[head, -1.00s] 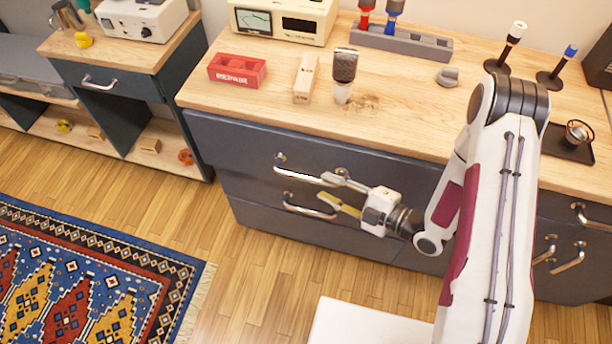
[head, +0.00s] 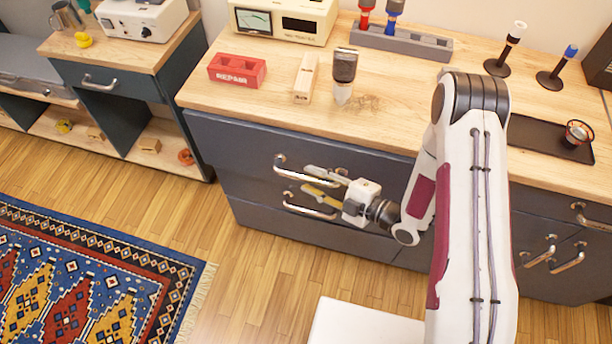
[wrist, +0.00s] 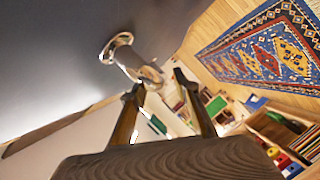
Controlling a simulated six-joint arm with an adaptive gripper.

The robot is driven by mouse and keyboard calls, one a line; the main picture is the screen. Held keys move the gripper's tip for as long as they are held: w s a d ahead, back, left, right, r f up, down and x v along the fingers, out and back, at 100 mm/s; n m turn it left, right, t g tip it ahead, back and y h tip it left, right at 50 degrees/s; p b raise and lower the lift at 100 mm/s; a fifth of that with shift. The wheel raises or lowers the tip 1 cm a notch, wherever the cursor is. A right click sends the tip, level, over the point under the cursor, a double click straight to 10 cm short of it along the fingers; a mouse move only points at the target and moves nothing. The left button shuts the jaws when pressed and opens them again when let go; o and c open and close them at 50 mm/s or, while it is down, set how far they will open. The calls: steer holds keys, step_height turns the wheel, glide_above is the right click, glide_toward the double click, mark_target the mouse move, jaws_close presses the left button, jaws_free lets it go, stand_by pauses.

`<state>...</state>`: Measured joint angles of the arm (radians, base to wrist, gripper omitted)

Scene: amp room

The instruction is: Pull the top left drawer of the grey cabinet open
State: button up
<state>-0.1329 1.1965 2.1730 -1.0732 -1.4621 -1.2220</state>
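The grey cabinet (head: 225,190) stands under the wooden worktop. Its top left drawer (head: 232,148) looks shut, with a curved metal handle (head: 288,176) across its front. My gripper (head: 305,179) is open at this handle, coming from the right, one finger above the other. In the wrist view, the handle (wrist: 120,45) lies just ahead of my open fingertips (wrist: 158,84), its near end in line with the gap. I cannot tell whether the fingers touch the bar. The fingers and gripper body hide the handle's right part in the head view.
A lower drawer handle (head: 306,211) sits just below my fingers. The floor (head: 262,270) before the drawer is clear; a patterned rug (head: 90,270) lies left.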

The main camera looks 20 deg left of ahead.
steer(key=shift+x, duration=1.35)
jaws_close()
